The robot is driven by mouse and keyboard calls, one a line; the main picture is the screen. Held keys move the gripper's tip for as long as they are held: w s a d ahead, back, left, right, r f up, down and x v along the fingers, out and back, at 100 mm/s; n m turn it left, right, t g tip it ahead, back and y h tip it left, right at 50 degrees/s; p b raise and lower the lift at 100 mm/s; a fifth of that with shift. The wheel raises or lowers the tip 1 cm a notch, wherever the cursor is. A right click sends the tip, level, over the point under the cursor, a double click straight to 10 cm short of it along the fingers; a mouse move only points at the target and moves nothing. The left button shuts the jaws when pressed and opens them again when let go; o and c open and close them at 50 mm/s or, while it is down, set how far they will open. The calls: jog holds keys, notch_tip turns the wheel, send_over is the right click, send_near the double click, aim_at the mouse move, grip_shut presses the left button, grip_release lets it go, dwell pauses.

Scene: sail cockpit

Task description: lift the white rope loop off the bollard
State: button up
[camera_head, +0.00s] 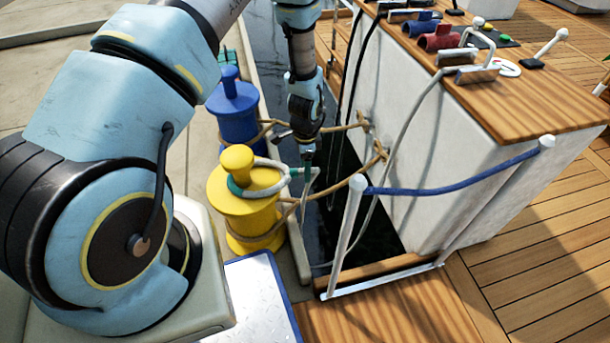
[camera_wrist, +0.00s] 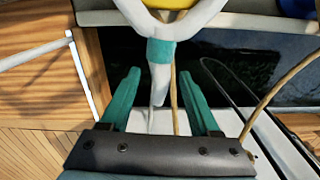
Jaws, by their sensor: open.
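The white rope loop (camera_head: 272,164) lies around the knob of the yellow bollard (camera_head: 246,207). It has green bands, one of them close to my gripper (camera_head: 305,178), beside the bollard's right side. In the wrist view the white loop (camera_wrist: 188,22) curves in front of the yellow bollard top (camera_wrist: 168,4). Its tail runs down from a teal band (camera_wrist: 160,52) and between the two teal fingers of my gripper (camera_wrist: 159,74). The fingers stand apart, with space on both sides of the tail. The loop's far side is cut off in the wrist view.
A blue bollard (camera_head: 235,107) stands behind the yellow one. Tan ropes (camera_head: 345,128) run across the dark water gap to the white boat side (camera_head: 415,165). A railing with a blue rope (camera_head: 455,187) stands at the right. Winch handles and coloured items lie on the wooden top (camera_head: 520,95).

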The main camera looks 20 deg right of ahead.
aim_at(293, 170)
jog(key=shift+f, duration=0.1)
jog(key=shift+c, duration=0.5)
grip_shut()
dwell(0.4)
dwell(0.7)
jog(key=shift+r+p, duration=0.6)
jog(key=shift+r, duration=0.05)
jog(key=shift+w+a+p, duration=0.2)
jog(key=shift+a+p, duration=0.05)
jog(key=shift+a, duration=0.7)
jog(key=shift+w+a+p, duration=0.15)
jog(key=shift+a+p, duration=0.1)
jog(key=shift+a, duration=0.65)
